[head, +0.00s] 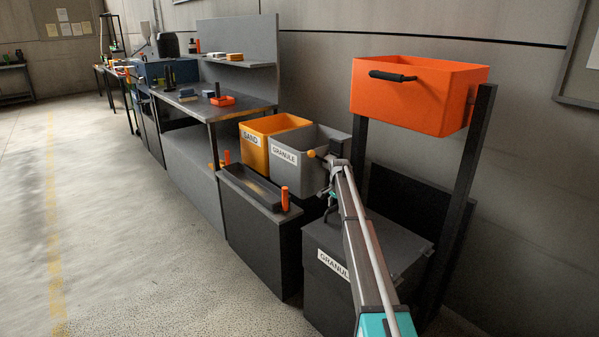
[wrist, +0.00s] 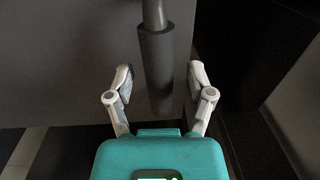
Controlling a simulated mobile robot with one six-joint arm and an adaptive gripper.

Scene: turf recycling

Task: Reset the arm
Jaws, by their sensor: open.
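My arm reaches out to the grey bin labelled GRANULE (head: 297,165) in the head view. My gripper (head: 331,200) is small there, beside the bin's right side and partly hidden by my arm. In the wrist view my gripper (wrist: 160,72) is open, with one pale finger on each side of a dark cylindrical handle (wrist: 156,48). A gap shows between the handle and each finger. The handle stands in front of a grey panel (wrist: 60,65), which looks like the bin's wall.
A yellow SAND bin (head: 268,130) stands left of the grey bin. An orange bin (head: 415,95) with a black handle sits high on dark posts (head: 470,180) at the right. A dark GRANULE box (head: 325,245) stands below my arm. Open floor (head: 150,230) lies left.

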